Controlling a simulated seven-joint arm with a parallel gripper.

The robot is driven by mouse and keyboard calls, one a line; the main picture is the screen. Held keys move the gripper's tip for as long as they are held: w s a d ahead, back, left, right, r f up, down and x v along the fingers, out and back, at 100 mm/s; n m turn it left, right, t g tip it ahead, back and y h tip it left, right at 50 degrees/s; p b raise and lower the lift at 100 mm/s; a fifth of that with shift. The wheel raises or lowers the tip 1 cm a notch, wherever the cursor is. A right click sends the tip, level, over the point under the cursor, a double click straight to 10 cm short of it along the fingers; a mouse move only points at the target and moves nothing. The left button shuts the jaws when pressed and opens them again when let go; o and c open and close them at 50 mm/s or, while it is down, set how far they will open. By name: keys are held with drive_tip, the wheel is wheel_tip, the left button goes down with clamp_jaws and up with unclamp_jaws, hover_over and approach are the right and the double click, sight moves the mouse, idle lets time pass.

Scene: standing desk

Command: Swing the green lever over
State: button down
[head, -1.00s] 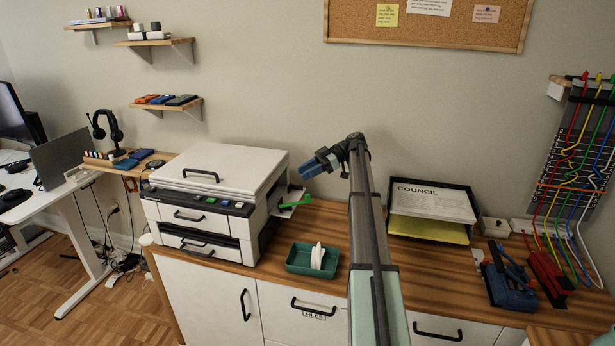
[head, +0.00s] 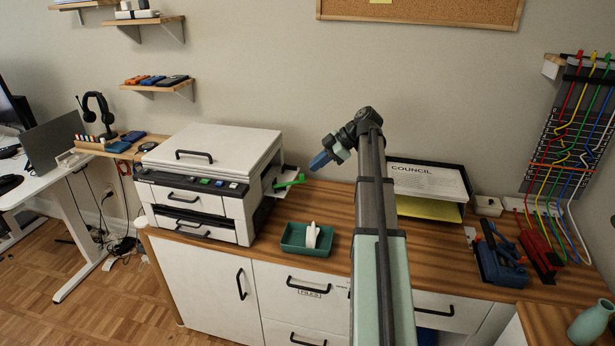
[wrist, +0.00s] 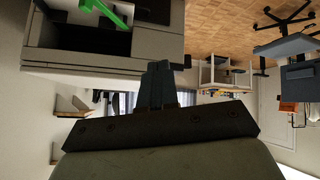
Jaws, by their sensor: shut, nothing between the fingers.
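The green lever (head: 289,181) sticks out from the right side of the white printer (head: 213,160). It also shows at the top left of the wrist view (wrist: 106,12). My gripper (head: 318,163) is to the right of the lever and a little higher in the head view, apart from it. Its blue fingers point left and down towards the printer. In the wrist view the fingers (wrist: 158,70) are together, with nothing held and the lever off to their upper left.
A green tray (head: 290,249) with a white item stands in front of the lever. A paper tray (head: 468,208) is behind my arm on the right. A blue hole punch (head: 500,262) and a cable rack (head: 570,140) are farther right.

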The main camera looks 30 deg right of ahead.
drive_tip(key=d+f+t+h, duration=0.1)
drive_tip(key=d+f+h, duration=0.2)
drive_tip(key=d+h, duration=0.1)
drive_tip(key=w+a+f, duration=0.1)
drive_tip(key=w+f, duration=0.6)
drive_tip(key=w, duration=0.2)
drive_tip(key=shift+w+a+f, duration=0.3)
drive_tip(key=shift+w+a, duration=0.05)
drive_tip(key=shift+w, duration=0.05)
